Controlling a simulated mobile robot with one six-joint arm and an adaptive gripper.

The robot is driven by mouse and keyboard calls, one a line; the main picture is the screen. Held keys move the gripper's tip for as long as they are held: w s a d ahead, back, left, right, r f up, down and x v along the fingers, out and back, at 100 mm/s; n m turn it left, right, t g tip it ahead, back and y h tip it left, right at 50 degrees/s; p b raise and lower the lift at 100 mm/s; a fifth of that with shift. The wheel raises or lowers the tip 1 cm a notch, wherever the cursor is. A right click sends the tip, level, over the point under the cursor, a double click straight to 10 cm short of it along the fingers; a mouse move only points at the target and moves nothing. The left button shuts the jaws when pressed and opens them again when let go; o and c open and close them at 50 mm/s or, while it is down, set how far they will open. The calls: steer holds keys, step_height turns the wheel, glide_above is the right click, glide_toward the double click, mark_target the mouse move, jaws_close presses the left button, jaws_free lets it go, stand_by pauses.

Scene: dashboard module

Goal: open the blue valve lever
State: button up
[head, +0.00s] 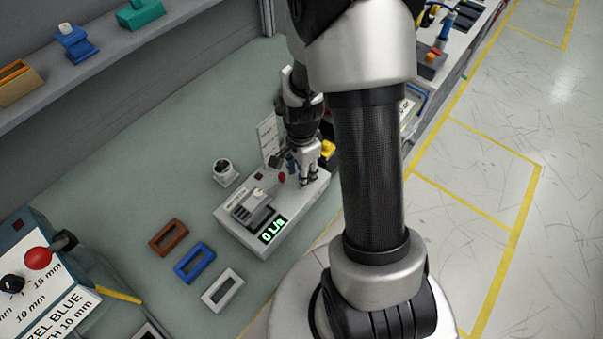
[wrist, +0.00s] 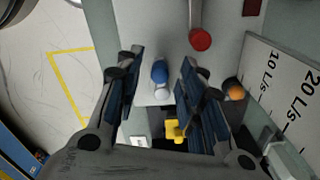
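The grey dashboard module (head: 292,222) stands on the bench in the head view, its green display (head: 272,230) reading 0 L/s. My gripper (head: 308,180) is over its far right end. In the wrist view my gripper (wrist: 160,66) is open, with dark blue finger pads left and right. A small blue part (wrist: 159,71) with a white rounded end (wrist: 158,91), apparently the blue lever, shows in the gap between the pads. I cannot tell whether a pad touches it. The blue part is hidden or too small in the head view.
A red-knobbed lever (wrist: 200,39) is close above the right finger in the wrist view. An orange ball (wrist: 236,89) and a flow scale card (wrist: 282,85) are to the right. Brown (head: 168,237), blue (head: 194,263) and white (head: 223,290) frames lie on the bench.

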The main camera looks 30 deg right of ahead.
steer(key=shift+f, duration=0.3)
steer(key=shift+c, duration=0.3)
jaws_close()
